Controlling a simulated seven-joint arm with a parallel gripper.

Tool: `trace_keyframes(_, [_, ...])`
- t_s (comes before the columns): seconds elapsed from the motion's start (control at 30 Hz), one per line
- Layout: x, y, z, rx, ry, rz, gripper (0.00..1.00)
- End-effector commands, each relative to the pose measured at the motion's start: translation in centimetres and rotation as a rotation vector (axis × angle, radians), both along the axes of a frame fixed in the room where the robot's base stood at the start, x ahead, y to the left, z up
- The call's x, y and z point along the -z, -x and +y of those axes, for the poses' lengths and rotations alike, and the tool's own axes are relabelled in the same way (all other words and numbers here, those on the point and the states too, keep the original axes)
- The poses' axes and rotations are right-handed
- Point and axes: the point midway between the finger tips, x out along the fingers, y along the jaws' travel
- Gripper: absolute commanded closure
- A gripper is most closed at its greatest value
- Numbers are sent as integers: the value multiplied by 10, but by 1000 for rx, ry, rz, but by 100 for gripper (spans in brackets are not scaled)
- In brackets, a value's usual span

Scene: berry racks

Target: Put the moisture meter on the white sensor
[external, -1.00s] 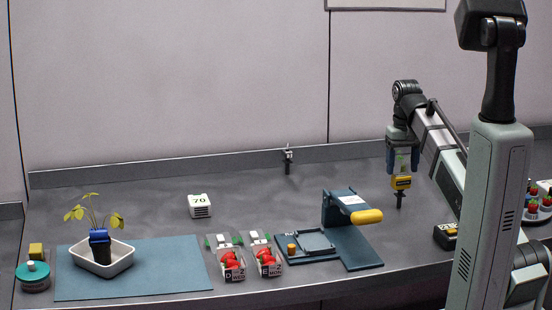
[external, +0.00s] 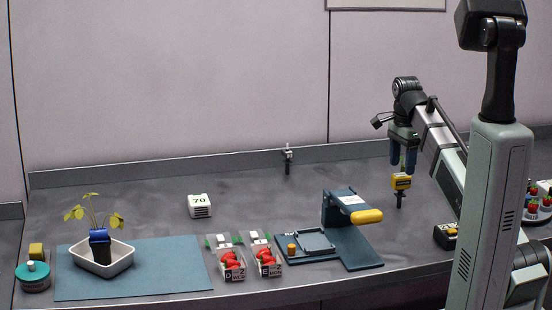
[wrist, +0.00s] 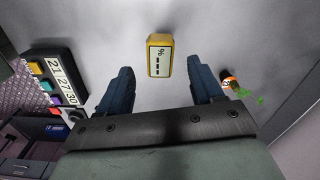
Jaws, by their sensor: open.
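The moisture meter, a yellow block with a dark face and a thin dark stem below (external: 401,181), is at the right of the bench in the external view. In the wrist view its yellow body (wrist: 160,58) with a "%" display lies between and beyond my fingertips. My gripper (external: 403,170) is open just above it; the wrist view shows my two blue fingers (wrist: 160,85) apart with nothing clasped. The white sensor, a small white box marked "70" (external: 200,205), stands far to the left on the bench. Its top looks clear.
A blue stand with a yellow handle (external: 367,216) and two strawberry punnets (external: 232,262) lie between. A potted plant in a white tray (external: 119,259) is on a blue mat at left. A black box with coloured buttons (wrist: 52,85) is near my gripper. The back of the bench is mostly clear.

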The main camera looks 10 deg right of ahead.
Motion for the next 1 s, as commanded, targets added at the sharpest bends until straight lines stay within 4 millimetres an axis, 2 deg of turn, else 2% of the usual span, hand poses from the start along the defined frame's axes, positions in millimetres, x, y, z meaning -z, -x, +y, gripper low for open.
trace_keyframes(0.1, [-1,0,0,116,0,0,34])
trace_keyframes(0.3, [1,0,0,206,0,1,34])
trace_keyframes(0.77, [30,1,0,209,0,1,34])
trace_keyframes(1.0, [54,1,0,208,1,3,34])
